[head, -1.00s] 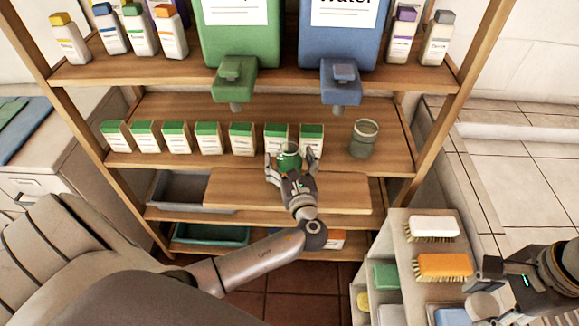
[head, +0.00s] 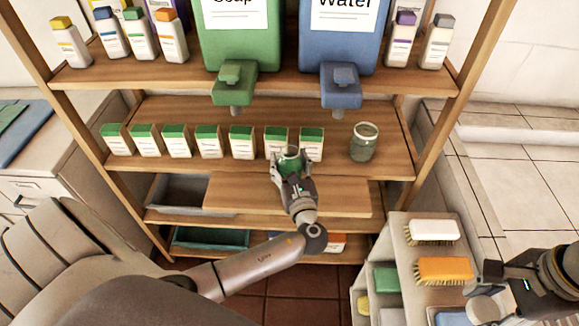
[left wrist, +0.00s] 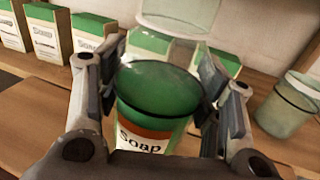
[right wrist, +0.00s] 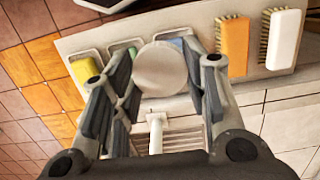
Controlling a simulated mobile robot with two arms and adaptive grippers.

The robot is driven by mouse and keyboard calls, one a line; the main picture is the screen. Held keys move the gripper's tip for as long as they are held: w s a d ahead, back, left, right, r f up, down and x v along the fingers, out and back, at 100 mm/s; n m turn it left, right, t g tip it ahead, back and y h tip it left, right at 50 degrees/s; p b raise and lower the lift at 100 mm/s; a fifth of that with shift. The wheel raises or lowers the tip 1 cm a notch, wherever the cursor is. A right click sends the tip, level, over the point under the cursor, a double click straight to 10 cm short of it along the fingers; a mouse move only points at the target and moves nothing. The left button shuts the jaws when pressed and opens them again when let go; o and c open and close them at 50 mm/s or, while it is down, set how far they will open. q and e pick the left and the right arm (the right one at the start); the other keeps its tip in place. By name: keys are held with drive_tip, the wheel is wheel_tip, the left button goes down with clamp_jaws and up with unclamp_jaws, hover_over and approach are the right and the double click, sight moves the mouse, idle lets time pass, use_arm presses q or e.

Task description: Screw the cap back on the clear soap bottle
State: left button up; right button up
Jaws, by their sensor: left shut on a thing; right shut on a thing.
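The clear soap bottle (left wrist: 158,95), with green liquid and a "Soap" label, is open at the top. My left gripper (left wrist: 165,100) is shut around its sides, a finger on each side. In the head view the bottle (head: 291,158) is held in front of the middle shelf. My right gripper (right wrist: 160,75) is shut on a round pale disc, which looks like the cap (right wrist: 160,68). The cap also shows at the lower right of the head view (head: 486,308), well apart from the bottle.
A row of soap cartons (head: 208,140) and a clear jar (head: 364,142) stand on the middle shelf. Green soap (head: 235,85) and blue water (head: 341,85) dispensers hang above. A caddy (head: 400,235) with brushes (head: 445,268) stands at the right.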

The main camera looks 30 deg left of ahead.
sight(292, 162)
use_arm(q)
drive_tip(key=shift+r, duration=0.2)
drive_tip(key=shift+r, duration=0.25)
wheel_tip(292, 162, up, 2)
drive_tip(key=shift+r, duration=0.15)
use_arm(e)
drive_tip(key=shift+f, duration=0.2)
drive_tip(key=shift+r, duration=0.15)
drive_tip(key=shift+f+b, duration=0.4)
drive_tip(key=shift+b, duration=0.1)
use_arm(q)
drive_tip(key=s+d+r, duration=0.3)
drive_tip(key=s+r, duration=0.7)
drive_tip(key=s, duration=0.3)
drive_tip(key=shift+s+d, duration=0.25)
drive_tip(key=shift+s, duration=0.05)
